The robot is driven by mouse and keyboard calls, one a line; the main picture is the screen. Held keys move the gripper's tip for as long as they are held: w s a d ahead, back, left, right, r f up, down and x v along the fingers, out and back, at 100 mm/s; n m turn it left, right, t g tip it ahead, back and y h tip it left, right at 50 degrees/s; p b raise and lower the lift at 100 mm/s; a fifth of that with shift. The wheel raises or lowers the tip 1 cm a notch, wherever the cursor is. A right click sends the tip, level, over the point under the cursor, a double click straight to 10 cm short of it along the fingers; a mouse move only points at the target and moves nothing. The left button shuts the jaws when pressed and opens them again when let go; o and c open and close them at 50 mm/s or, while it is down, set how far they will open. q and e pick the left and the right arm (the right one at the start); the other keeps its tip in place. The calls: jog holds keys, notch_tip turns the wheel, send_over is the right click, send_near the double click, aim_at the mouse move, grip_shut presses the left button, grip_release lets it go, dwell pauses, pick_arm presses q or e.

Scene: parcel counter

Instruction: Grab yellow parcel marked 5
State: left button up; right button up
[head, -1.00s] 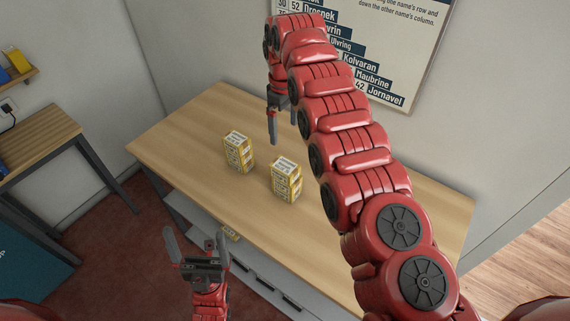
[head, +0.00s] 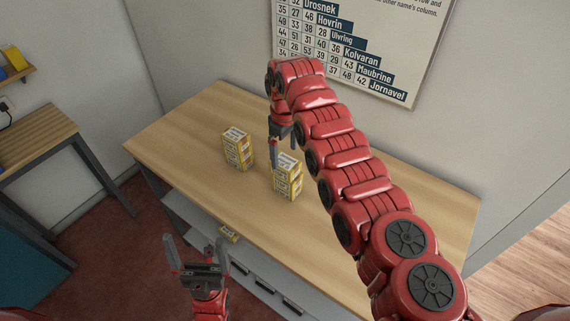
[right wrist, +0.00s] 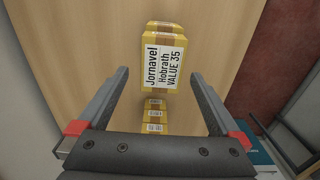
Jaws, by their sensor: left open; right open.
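Two stacks of yellow parcels with white labels stand on the table, a left stack (head: 237,150) and a right stack (head: 287,185). My right gripper (head: 283,156) is open and empty, just behind and above the right stack. My left gripper (head: 203,258) is open and empty before the table.
The wooden table (head: 360,220) is clear around the stacks. A wall chart (head: 350,45) with names and numbers hangs behind it, partly hidden by my right arm. A side desk (head: 40,140) stands at the left.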

aim_at(285, 161)
jog(key=shift+s+f+p, duration=0.2)
jog(key=shift+f+p, duration=0.1)
notch_tip(285, 161, down, 3)
jog(key=shift+s+d+f+p, duration=0.1)
jog(key=shift+s+d+p, duration=0.05)
jog(key=shift+p, duration=0.8)
jog(key=shift+f, duration=0.35)
jog(key=c, duration=1.5)
jog(key=shift+r, duration=0.1)
